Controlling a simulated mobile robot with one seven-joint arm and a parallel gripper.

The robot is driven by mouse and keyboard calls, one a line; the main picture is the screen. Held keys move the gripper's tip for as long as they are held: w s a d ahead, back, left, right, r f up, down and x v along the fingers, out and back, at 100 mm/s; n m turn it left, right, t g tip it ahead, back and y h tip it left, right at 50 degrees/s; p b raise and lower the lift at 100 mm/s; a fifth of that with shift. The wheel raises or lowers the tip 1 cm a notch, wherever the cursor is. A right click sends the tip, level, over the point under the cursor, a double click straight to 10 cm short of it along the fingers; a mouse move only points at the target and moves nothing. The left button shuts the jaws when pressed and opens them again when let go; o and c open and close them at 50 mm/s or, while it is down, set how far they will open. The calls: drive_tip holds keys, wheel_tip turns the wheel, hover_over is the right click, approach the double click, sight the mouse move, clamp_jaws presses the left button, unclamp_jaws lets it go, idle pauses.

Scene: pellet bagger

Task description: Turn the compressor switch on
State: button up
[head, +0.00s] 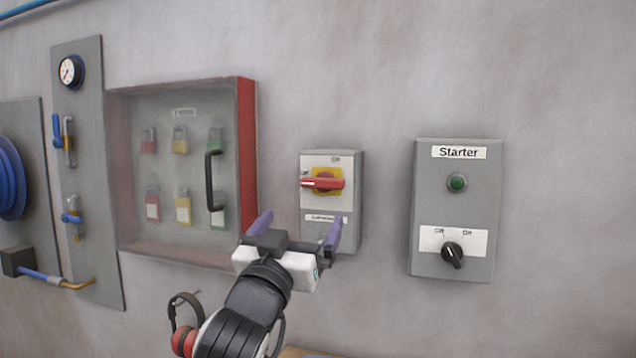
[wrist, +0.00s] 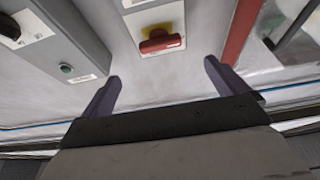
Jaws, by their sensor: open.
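The compressor switch (head: 323,183) is a red handle on a yellow plate, on a grey wall box with a white face. The handle lies level and its end points left to the "Off" mark; "On" is printed above. The label below is partly hidden by a finger and hard to read. In the wrist view the red handle (wrist: 162,42) shows at the top middle, ahead of my gripper. My gripper (head: 300,222) is open and empty, with its purple fingers apart. In the head view it appears just below the handle, and I see no contact.
A grey Starter box (head: 455,210) with a green button and black knob is on the wall to the right. A red-edged lockout cabinet (head: 248,160) with a black handle and padlocks is close on the left. Red ear defenders (head: 184,340) hang low beside my arm.

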sight(320, 185)
drive_tip(key=p+x, duration=0.3)
drive_tip(key=x, duration=0.7)
drive_tip(key=shift+s+r, duration=0.15)
drive_tip(key=shift+w+d+r, duration=0.1)
drive_tip(key=shift+w, duration=0.4)
drive_tip(key=c, duration=1)
